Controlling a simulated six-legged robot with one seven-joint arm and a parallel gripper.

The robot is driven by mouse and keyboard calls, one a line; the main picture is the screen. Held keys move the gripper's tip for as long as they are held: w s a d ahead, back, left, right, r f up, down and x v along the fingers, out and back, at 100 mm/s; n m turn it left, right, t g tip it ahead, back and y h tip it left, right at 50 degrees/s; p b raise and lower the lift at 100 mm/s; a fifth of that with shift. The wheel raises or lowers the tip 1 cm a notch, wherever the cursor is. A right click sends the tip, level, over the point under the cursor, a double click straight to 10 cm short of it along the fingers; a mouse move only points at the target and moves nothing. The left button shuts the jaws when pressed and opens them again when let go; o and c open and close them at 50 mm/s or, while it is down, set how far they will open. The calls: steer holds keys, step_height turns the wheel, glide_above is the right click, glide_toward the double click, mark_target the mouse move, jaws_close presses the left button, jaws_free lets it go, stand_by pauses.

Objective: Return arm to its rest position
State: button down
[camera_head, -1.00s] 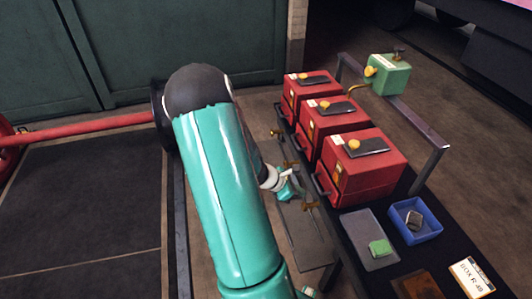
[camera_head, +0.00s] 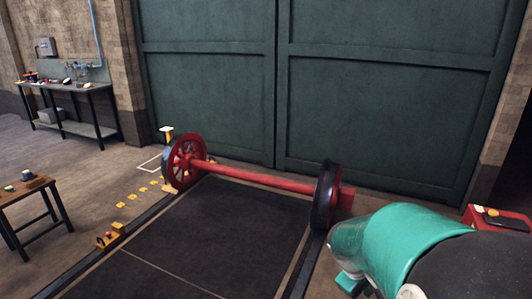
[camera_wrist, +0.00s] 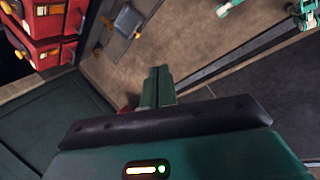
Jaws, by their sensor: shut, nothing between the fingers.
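My gripper (camera_wrist: 158,86) shows in the middle of the wrist view. Its two green fingers are pressed together with nothing between them. In the head view my teal and black arm fills the lower right corner, and I cannot make out the fingertips there. The gripper is in the air, apart from the things around it.
A red wheelset (camera_head: 255,178) lies across the dark floor before green doors (camera_head: 390,95). A red box (camera_head: 500,217) is partly hidden behind my arm; red boxes (camera_wrist: 45,22) also show in the wrist view. A workbench (camera_head: 68,88) and small table (camera_head: 30,188) stand left.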

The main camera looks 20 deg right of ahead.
steer(key=s+a+r+m+t+y, duration=0.1)
steer(key=a+r, duration=0.3)
steer(key=a, duration=0.4)
steer(key=s+a+r+t+y, duration=0.1)
steer(key=a+r+t+y, duration=0.1)
steer(key=a+r, duration=0.3)
steer(key=s+a+r+m+t+y, duration=0.1)
steer(key=a+r, duration=0.4)
steer(key=a, duration=0.7)
steer(key=shift+m+t+y, duration=0.3)
steer(key=shift+t+y, duration=0.2)
steer(key=shift+t, duration=0.5)
steer(key=shift+a, duration=0.1)
